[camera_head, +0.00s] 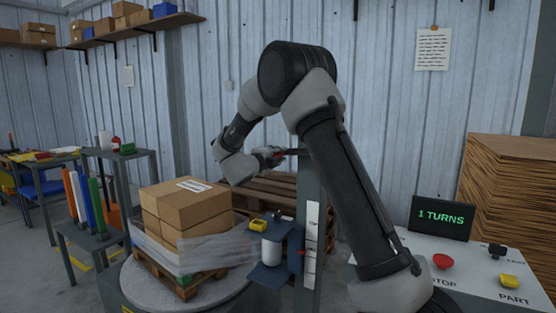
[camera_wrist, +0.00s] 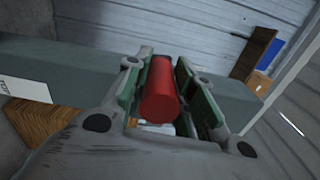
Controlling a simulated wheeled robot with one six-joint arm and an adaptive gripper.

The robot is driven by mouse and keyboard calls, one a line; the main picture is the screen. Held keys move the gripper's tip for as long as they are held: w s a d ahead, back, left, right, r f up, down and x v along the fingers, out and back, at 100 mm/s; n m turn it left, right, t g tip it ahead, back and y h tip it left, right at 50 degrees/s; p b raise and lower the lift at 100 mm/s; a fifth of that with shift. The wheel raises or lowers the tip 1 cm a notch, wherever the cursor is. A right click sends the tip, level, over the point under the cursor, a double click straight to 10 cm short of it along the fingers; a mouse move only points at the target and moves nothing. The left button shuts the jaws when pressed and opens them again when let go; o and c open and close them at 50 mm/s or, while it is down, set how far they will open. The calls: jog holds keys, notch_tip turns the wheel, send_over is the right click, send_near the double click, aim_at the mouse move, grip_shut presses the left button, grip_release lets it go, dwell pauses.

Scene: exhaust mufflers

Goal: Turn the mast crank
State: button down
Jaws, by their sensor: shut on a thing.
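The grey mast (camera_head: 308,190) stands upright right of the wrapping turntable, with a white scale strip on its front. My gripper (camera_head: 272,156) is at the mast's upper left side, beside a short dark bar (camera_head: 296,152) on the mast. In the wrist view the red crank handle (camera_wrist: 160,95) lies between my two green-padded fingers, which are shut on it. The grey mast (camera_wrist: 228,88) crosses behind the fingers there. In the head view the handle is mostly hidden by my gripper. A display (camera_head: 443,217) reads "1 TURNS".
Stacked cartons (camera_head: 188,205), partly wrapped in film, sit on a pallet on the round turntable (camera_head: 222,302). A blue film carriage (camera_head: 268,275) is low on the mast's left. A control panel (camera_head: 480,270) with a red button is at right. Wooden pallets (camera_head: 275,190) lie behind.

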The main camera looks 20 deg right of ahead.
jog(key=shift+r, duration=0.85)
jog(key=c, duration=1.2)
grip_release()
jog(key=shift+o, duration=0.2)
jog(key=shift+f, duration=0.1)
jog(key=shift+a+f, duration=0.1)
jog(key=v, duration=1.2)
